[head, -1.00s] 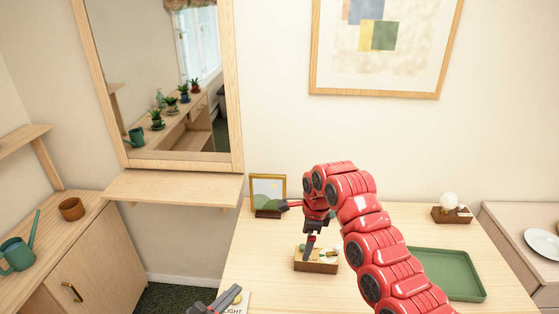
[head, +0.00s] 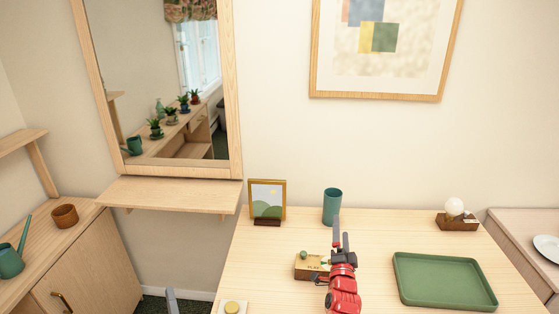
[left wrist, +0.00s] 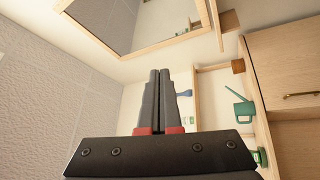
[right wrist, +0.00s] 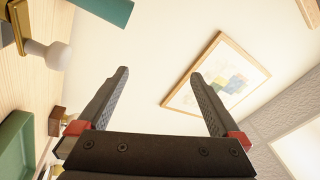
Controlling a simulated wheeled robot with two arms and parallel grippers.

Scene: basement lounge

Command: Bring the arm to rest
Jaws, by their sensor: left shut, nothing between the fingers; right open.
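My right gripper (head: 341,234) is on the red arm over the front of the light wood table, its fingers pointing away from me. In the right wrist view its two fingers (right wrist: 158,75) are spread apart with nothing between them. My left gripper (head: 171,299) shows only as a grey tip at the bottom edge of the head view, left of the table. In the left wrist view its fingers (left wrist: 158,98) are together and empty.
A small wooden box (head: 306,273) is just left of my right gripper, with a teal cup (head: 332,205) behind. A framed picture (head: 267,202), a green tray (head: 447,304) and a bulb on a wooden block (head: 456,223) also stand on the table.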

